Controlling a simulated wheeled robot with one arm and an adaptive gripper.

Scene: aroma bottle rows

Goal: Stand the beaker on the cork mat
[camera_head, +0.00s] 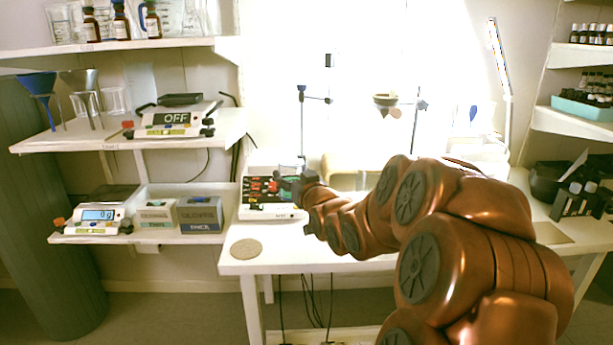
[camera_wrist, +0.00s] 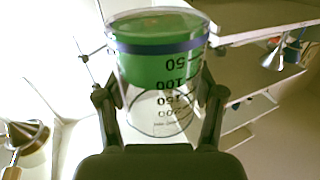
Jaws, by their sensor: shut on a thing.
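The beaker (camera_wrist: 160,75) is clear with dark graduations and green contents. In the wrist view it appears upside down, between the two fingers of my gripper (camera_wrist: 160,108), which is shut on its sides. In the head view my gripper (camera_head: 288,182) is over the white device at the back left of the table, and I cannot clearly make out the beaker there. The round cork mat (camera_head: 246,249) lies bare at the table's front left corner, nearer than my gripper and a little to its left.
The white device (camera_head: 270,212) stands behind the mat. Left shelves hold a scale (camera_head: 98,214), boxes (camera_head: 200,214), a balance marked OFF (camera_head: 175,120) and a blue funnel (camera_head: 37,86). Stands are at the back of the table (camera_head: 285,258). Bare tabletop surrounds the mat.

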